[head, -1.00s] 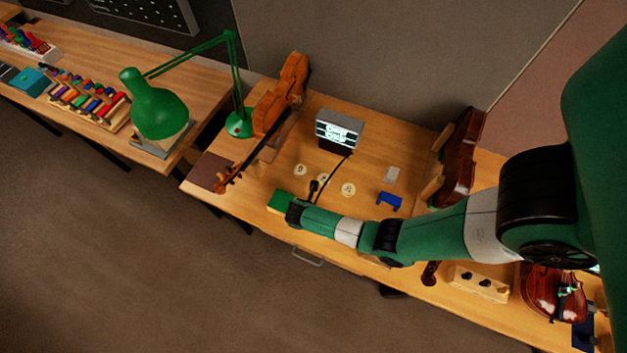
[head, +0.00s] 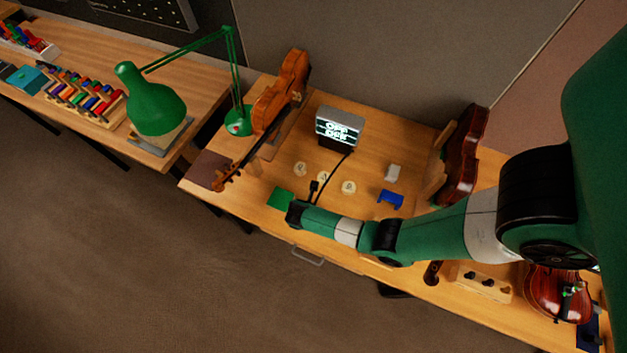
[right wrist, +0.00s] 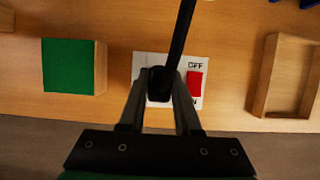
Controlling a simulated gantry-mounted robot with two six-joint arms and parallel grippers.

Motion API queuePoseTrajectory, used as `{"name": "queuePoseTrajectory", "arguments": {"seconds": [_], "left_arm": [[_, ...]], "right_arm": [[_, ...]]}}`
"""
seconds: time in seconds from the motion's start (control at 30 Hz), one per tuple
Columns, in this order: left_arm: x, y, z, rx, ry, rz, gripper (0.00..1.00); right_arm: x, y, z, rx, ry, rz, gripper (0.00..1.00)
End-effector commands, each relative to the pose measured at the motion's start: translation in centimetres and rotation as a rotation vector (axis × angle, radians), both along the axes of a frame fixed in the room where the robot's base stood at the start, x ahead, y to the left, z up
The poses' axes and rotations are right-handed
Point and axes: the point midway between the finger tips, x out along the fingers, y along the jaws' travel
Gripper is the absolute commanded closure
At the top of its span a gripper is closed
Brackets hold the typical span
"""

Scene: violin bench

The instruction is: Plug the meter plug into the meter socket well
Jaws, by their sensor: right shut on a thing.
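In the right wrist view my right gripper (right wrist: 160,88) is shut on the black meter plug (right wrist: 160,80). Its black cable (right wrist: 182,35) runs up out of the picture. The plug is over the left half of a white plate (right wrist: 140,66) with a red switch (right wrist: 194,84) and OFF lettering. The plug hides whatever is under it, so I cannot tell whether it is seated. In the head view the cable (head: 334,170) runs from the grey meter (head: 339,125) with a lit display towards my right gripper. My left gripper is not in view.
A green-topped wooden block (right wrist: 70,66) is left of the plate, and an open wooden tray (right wrist: 262,78) is right of it. Pale discs (head: 348,187), a blue holder (head: 390,199) and a violin (head: 283,92) are on the bench. A green lamp (head: 152,100) stands further left.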

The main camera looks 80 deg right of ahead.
Motion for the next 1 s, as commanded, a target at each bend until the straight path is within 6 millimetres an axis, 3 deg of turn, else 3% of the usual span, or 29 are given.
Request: {"name": "queuePoseTrajectory", "arguments": {"seconds": [0.23, 0.27, 0.4, 0.47, 0.77, 1.0], "left_arm": [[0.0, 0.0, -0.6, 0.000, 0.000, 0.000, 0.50], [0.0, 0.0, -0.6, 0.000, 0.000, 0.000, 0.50], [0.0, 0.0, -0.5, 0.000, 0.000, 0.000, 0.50], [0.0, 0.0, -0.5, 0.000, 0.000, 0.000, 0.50], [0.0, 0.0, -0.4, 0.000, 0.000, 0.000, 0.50], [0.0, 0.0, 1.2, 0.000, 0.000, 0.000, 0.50]], "right_arm": [[0.0, 0.0, -0.7, 0.000, 0.000, 0.000, 1.00], [0.0, 0.0, -0.7, 0.000, 0.000, 0.000, 0.66], [0.0, 0.0, -0.6, 0.000, 0.000, 0.000, 0.41], [0.0, 0.0, -0.6, 0.000, 0.000, 0.000, 0.33], [0.0, 0.1, -0.4, 0.000, -0.001, 0.000, 0.33], [0.3, 1.5, 3.4, -0.001, -0.004, 0.003, 0.33]]}}
